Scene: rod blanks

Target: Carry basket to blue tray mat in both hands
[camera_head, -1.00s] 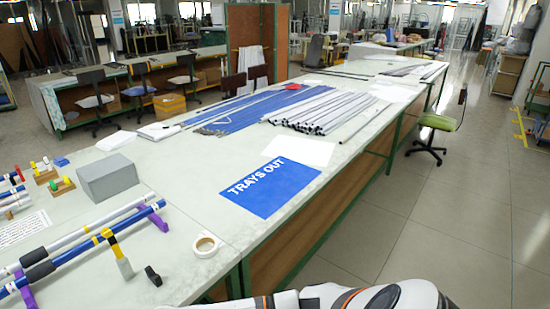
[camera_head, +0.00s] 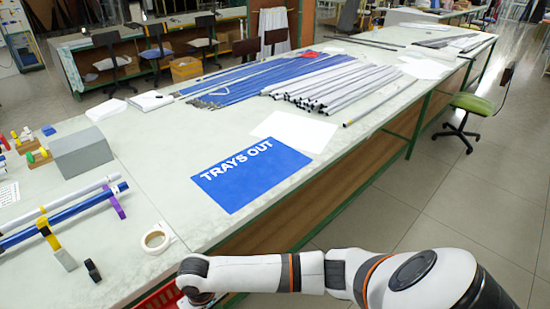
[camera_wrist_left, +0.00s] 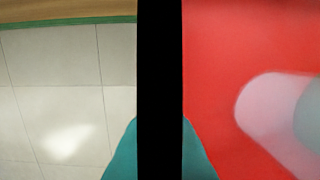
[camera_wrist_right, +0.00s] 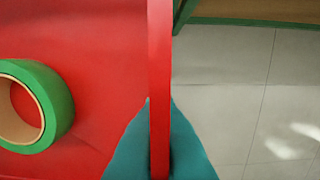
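The blue tray mat (camera_head: 251,176), marked "TRAYS OUT", lies flat on the table. The red basket (camera_head: 158,297) shows only as a corner at the bottom edge in the head view, beside the table's front edge. In the right wrist view, the teal fingers of my right gripper (camera_wrist_right: 160,112) are on both sides of the basket's thin red wall (camera_wrist_right: 159,60), shut on it. In the left wrist view, my left gripper (camera_wrist_left: 160,130) has its fingers on both sides of a black upright strip (camera_wrist_left: 160,60) bordering the red basket floor. My left arm is out of the head view.
A green tape roll (camera_wrist_right: 62,105) and a pale pink rounded item (camera_wrist_left: 270,115) lie in the basket. On the table are a white tape roll (camera_head: 156,238), a grey box (camera_head: 82,154), tubes and a white sheet (camera_head: 295,130) touching the mat's far side. The mat's top is clear.

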